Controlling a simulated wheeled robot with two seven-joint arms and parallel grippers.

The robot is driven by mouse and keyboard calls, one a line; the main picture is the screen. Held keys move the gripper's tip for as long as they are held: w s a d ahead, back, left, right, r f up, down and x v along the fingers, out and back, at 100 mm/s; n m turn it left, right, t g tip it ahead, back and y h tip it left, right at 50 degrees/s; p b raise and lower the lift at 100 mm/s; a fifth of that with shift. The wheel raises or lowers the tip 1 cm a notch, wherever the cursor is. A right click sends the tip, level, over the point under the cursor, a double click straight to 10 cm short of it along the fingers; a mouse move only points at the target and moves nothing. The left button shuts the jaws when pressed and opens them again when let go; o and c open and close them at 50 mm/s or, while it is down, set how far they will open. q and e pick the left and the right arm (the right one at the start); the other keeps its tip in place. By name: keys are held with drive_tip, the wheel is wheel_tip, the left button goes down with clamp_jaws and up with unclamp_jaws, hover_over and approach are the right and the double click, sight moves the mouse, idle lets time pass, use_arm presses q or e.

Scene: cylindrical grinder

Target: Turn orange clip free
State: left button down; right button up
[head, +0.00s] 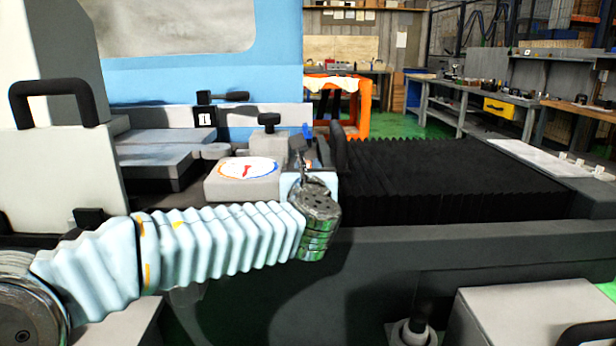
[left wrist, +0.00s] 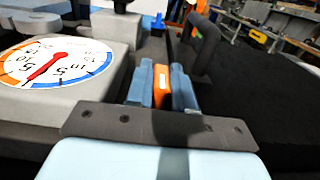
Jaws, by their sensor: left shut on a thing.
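The orange clip (left wrist: 161,88) shows in the left wrist view as a narrow upright piece with a pale mark. It sits between the two blue-grey fingers of my left gripper (left wrist: 161,85), which is shut on it. In the head view my left gripper (head: 306,168) is at the grinder's near edge, just right of the dial, and mostly hidden behind my wrist. Only a small spot of orange shows there. How far the clip is turned cannot be told. My right gripper is in neither view.
A round dial with a red pointer (head: 247,169) lies on a grey block left of the gripper. A black knob (head: 269,121) and a dark upright handle (head: 338,148) stand close behind it. Black bellows (head: 450,180) stretch to the right. An orange stand (head: 362,105) is farther back.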

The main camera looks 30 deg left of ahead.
use_arm(q)
drive_tip(key=c, duration=1.1)
unclamp_jaws()
drive_tip(key=shift+s, duration=0.1)
drive_tip(key=b+v, duration=0.1)
drive_tip(key=v, duration=1.2)
drive_tip(key=shift+s+d, duration=0.2)
drive_tip(key=shift+s, duration=0.05)
